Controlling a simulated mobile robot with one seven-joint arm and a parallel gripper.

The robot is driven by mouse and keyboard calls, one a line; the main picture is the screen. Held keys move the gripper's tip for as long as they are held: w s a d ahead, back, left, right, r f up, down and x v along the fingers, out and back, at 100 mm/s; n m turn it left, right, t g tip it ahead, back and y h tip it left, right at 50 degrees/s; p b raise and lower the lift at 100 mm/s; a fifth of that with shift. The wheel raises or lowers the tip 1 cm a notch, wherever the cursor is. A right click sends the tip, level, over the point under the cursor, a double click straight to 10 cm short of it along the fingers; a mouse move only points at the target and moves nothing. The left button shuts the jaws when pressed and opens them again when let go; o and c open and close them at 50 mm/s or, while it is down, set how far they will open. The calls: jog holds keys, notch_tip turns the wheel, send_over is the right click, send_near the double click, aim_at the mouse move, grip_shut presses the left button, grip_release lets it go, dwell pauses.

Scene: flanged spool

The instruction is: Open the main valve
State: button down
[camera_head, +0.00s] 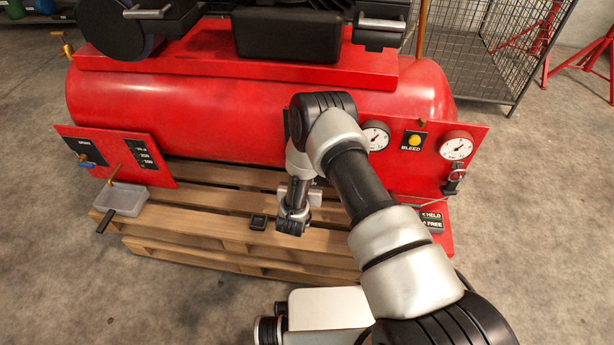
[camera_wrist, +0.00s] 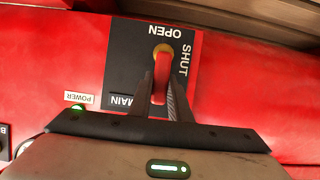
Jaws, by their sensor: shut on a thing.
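The main valve's red lever (camera_wrist: 160,88) shows in the wrist view, on a dark plate (camera_wrist: 129,62) marked OPEN, SHUT and MAIN on the red panel. Its yellowish pivot (camera_wrist: 162,49) is just above it, and the lever runs from there down the picture towards my gripper. My gripper (camera_wrist: 161,82) is shut on the lever, with one dark finger on each side. In the head view my arm hides the valve and the fingers.
A green POWER lamp (camera_wrist: 77,109) is beside my gripper. The red tank (camera_head: 230,110) sits on a wooden pallet (camera_head: 190,225). Left is a panel with a blue-handled valve (camera_head: 87,163) and a grey tray (camera_head: 122,200). Right are gauges (camera_head: 456,147) and a yellow BLEED button (camera_head: 414,141).

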jog(key=shift+w+a, duration=0.1)
jog(key=c, duration=1.6)
grip_release()
jog(key=shift+c, duration=0.2)
jog(key=p+v, duration=0.3)
jog(key=v, duration=1.4)
jog(key=shift+r, duration=0.2)
